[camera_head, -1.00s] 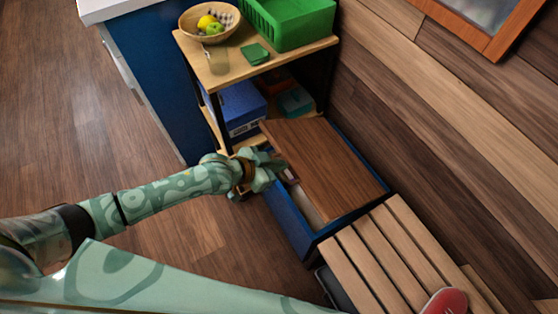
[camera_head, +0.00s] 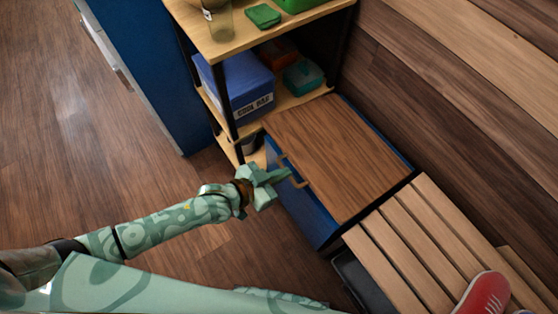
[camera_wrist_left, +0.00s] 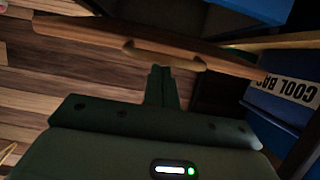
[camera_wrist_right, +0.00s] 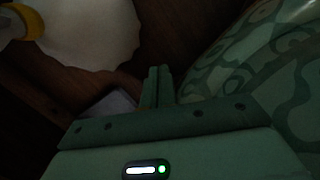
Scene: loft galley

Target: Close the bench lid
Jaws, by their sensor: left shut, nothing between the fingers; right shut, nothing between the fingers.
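The bench has a blue box (camera_head: 306,213) and a brown wooden lid (camera_head: 340,155). In the head view the lid lies down over the box, with no clear gap along its front edge. A curved handle (camera_head: 297,178) sits on that edge. My left gripper (camera_head: 284,175) is shut and empty, just in front of the handle; whether they touch I cannot tell. In the left wrist view the shut fingers (camera_wrist_left: 161,72) point at the lid's edge and handle (camera_wrist_left: 165,57). My right gripper (camera_wrist_right: 158,73) is shut and empty in the dark right wrist view, away from the bench.
A shelf (camera_head: 222,42) with a blue cool bag box (camera_head: 240,85) stands behind the bench. A slatted seat (camera_head: 410,245) with a red shoe (camera_head: 484,294) adjoins it at lower right. Wooden floor (camera_head: 130,160) to the left is clear.

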